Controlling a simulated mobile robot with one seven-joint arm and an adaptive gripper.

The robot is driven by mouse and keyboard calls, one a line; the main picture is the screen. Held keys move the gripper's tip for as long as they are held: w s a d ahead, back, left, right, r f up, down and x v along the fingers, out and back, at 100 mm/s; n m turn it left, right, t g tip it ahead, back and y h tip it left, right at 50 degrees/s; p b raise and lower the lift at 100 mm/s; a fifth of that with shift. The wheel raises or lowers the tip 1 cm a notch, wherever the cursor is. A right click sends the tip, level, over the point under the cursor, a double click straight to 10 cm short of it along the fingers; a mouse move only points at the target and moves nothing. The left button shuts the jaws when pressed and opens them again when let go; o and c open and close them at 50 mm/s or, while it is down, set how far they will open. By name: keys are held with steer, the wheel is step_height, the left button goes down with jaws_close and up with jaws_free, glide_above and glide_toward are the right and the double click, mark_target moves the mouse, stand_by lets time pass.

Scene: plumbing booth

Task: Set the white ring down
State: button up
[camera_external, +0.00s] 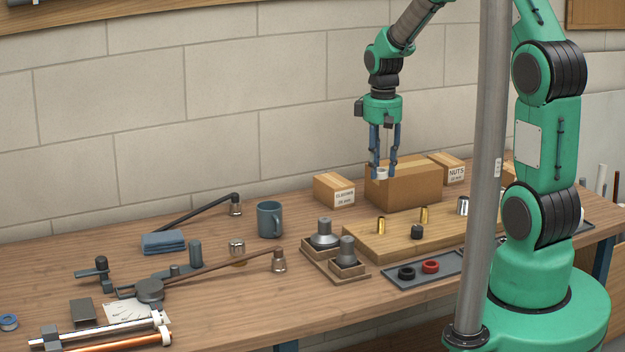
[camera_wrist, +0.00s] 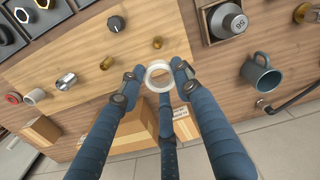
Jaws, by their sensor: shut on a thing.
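The white ring (camera_external: 382,172) is a short pale band held between the blue fingertips of my gripper (camera_external: 384,176). In the wrist view the ring (camera_wrist: 158,65) is seen nearly end-on, with its opening clear, and my gripper (camera_wrist: 156,82) is shut on it. In the external view the ring appears in front of the upper left part of a large cardboard box (camera_external: 410,192). The ring looks raised clear of the tabletop. Its exact height above the bench and its distance from the box cannot be told.
A wooden board (camera_external: 365,241) with brass fittings (camera_external: 381,225) and a dark knob (camera_external: 417,232) lies in front of the box. A grey tray (camera_external: 448,270) holds black and red rings. A mug (camera_external: 270,219) and weights (camera_external: 324,233) stand left. Bare bench (camera_external: 215,285) shows at front.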

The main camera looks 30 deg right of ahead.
steer(key=w+a+f, duration=0.4)
steer(key=w+a, duration=0.7)
steer(key=w, duration=0.4)
glide_above(316, 227)
steer(key=shift+s+a+f, duration=0.1)
steer(key=shift+f, duration=2.2)
steer(key=shift+f+b, duration=0.6)
steer(key=shift+f, duration=2.5)
steer(key=shift+f+b, duration=0.3)
steer(key=shift+f, duration=1.6)
steer(key=shift+f, duration=0.2)
